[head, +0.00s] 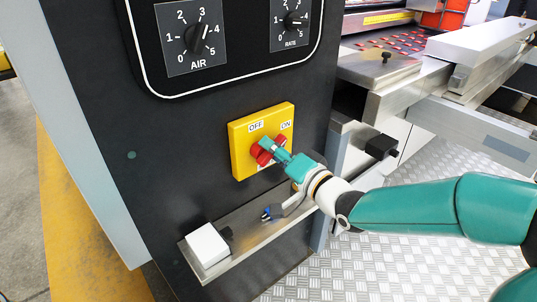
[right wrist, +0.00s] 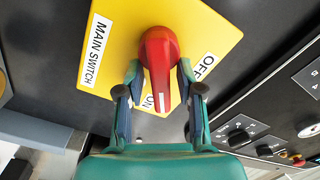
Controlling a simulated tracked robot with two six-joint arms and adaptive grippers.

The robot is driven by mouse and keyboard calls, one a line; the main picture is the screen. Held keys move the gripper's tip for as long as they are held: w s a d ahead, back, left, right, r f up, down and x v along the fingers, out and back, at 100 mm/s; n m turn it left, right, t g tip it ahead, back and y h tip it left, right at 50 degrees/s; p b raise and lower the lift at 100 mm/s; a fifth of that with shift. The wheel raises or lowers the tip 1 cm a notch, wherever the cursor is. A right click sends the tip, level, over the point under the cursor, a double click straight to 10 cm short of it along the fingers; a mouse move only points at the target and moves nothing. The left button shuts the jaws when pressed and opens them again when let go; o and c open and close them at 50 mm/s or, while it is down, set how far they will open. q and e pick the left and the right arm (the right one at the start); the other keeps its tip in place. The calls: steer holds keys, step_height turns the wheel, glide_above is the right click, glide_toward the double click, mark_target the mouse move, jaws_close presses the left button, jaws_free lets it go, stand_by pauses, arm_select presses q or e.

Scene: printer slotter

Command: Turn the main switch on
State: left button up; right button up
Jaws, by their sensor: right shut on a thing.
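The main switch is a red rotary handle (right wrist: 157,60) on a yellow plate (head: 243,160) with OFF and ON labels, on the dark machine panel. In the head view the handle (head: 264,157) is partly hidden by my right gripper (head: 274,150). In the right wrist view my right gripper (right wrist: 160,75) has one finger on each side of the handle and is shut on it. The handle's white line points by the ON label (right wrist: 149,101), which it partly covers; the OFF label (right wrist: 203,67) is apart to the right. My left gripper is not in view.
AIR (head: 195,38) and RATE (head: 292,21) dials are above the switch. A metal ledge (head: 250,236) with a white box (head: 207,245) juts out below it. Metal machine rails (head: 470,130) stand to the right, above a tread-plate floor (head: 400,250).

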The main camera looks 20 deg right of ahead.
steer(key=m, duration=0.2)
steer(key=f+m, duration=0.1)
steer(key=m, duration=0.3)
steer(key=shift+s+a+f, duration=0.1)
steer(key=shift+f, duration=0.25)
steer(key=o, duration=0.8)
steer(key=shift+r, duration=0.1)
steer(key=v, duration=1.2)
